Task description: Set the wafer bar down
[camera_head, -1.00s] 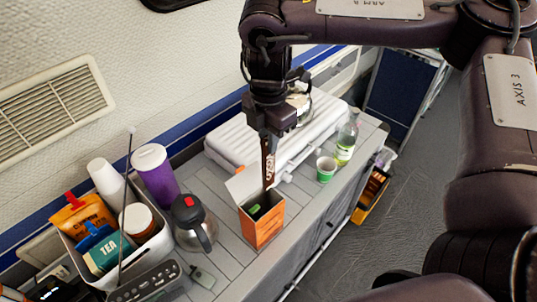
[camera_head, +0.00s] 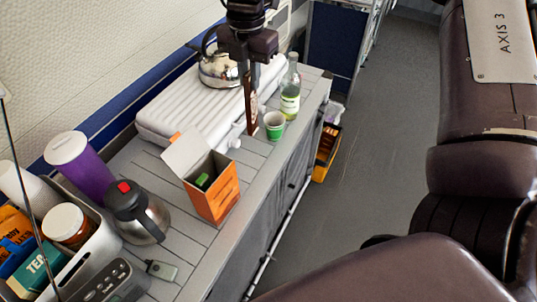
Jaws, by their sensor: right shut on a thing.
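The wafer bar (camera_head: 251,108) is a narrow brown bar with pale lettering, hanging upright. My right gripper (camera_head: 246,68) is shut on its upper end and points down. The bar's lower end shows between the white ridged case and the green cup, over the counter (camera_head: 250,160). I cannot tell whether it touches anything. My left gripper is not in view.
An open orange box (camera_head: 214,194) with a green item inside stands nearer me. The green cup (camera_head: 274,124) and a bottle (camera_head: 290,90) are right of the bar. The white case (camera_head: 185,113) bears a kettle (camera_head: 219,70). A carafe (camera_head: 137,212) stands left.

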